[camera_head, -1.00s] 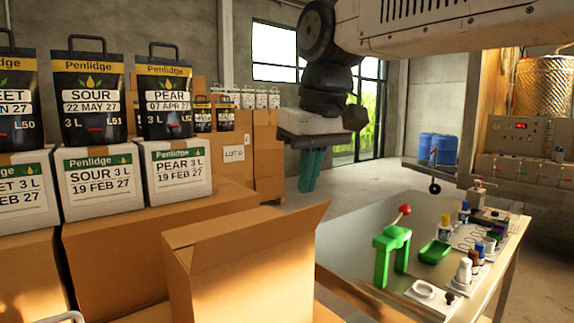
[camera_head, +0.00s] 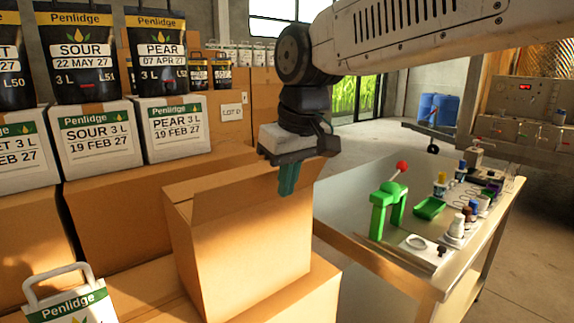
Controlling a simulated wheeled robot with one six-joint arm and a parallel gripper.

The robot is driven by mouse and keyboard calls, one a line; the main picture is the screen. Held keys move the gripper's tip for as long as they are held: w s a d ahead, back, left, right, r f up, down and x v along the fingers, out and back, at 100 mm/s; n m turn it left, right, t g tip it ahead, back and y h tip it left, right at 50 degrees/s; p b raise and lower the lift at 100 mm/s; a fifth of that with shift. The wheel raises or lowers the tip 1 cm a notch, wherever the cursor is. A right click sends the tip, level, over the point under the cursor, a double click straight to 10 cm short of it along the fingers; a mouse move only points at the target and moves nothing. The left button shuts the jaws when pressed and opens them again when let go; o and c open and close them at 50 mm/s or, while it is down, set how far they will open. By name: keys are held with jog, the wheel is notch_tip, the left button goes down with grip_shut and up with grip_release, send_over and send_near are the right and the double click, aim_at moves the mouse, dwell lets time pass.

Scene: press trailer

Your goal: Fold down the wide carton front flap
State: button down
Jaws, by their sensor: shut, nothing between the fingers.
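The open carton (camera_head: 245,260) stands on a larger brown box in the centre foreground. Its wide flap (camera_head: 235,198) is raised along the top edge and flares out past the carton's right side. My gripper (camera_head: 288,192) points down at the right part of this flap. Its green fingers are shut with nothing between them and overlap the flap in the view. I cannot tell whether they touch it. The carton's inside is mostly hidden.
Labelled white boxes (camera_head: 178,130) with black pouches (camera_head: 155,50) stand at the left. A white Penlidge carrier (camera_head: 68,305) is at the lower left. A metal bench (camera_head: 345,215) with a green press (camera_head: 385,207) stands to the right.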

dwell(0.3)
jog(key=shift+w+a+f, duration=2)
jog(key=shift+w+a, duration=2)
jog(key=shift+w, duration=1.9)
notch_tip(320, 180, up, 15)
